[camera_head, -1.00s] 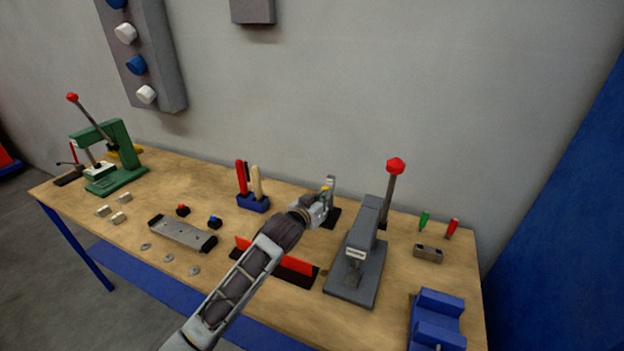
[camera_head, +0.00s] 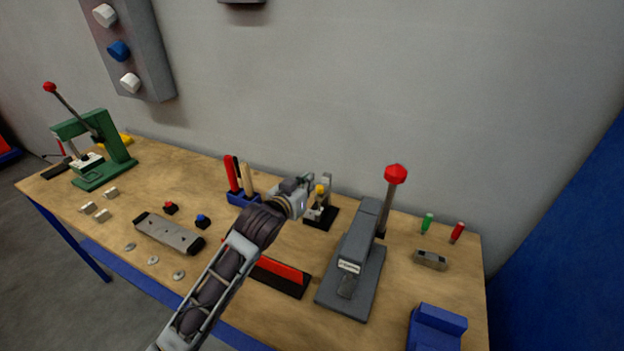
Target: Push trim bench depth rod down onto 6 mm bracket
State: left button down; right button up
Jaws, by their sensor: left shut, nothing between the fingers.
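A small stand with a black base (camera_head: 331,219) and a grey upright (camera_head: 328,180) is at the back middle of the bench. A yellow-topped part (camera_head: 320,190) shows at this stand; it may be the depth rod, but I cannot tell for sure. My left gripper (camera_head: 310,183) is shut and empty, just left of the yellow top and close to it. Whether they touch is not clear. The 6 mm bracket cannot be made out. My right gripper is not in view.
A grey press (camera_head: 354,262) with a red-knobbed lever stands right of the small stand. A blue holder (camera_head: 243,198) with red and cream handles is to the left. A red strip on a black base (camera_head: 281,273) lies in front.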

pick_arm(q)
jog(key=shift+a, duration=0.25)
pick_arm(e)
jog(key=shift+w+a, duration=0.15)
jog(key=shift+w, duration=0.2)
pick_arm(q)
jog(key=shift+w+m, duration=0.2)
jog(key=shift+m, duration=0.1)
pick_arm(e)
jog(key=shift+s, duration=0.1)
pick_arm(q)
jog(key=w+d+f+p, duration=0.2)
jog(key=w+d+f, duration=0.1)
jog(key=w+f, duration=0.3)
jog(key=shift+a+p+x, duration=0.2)
jog(key=shift+p+x, duration=0.1)
jog(key=shift+x, duration=1.05)
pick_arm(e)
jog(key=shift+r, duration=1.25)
pick_arm(q)
jog(key=shift+w, duration=0.1)
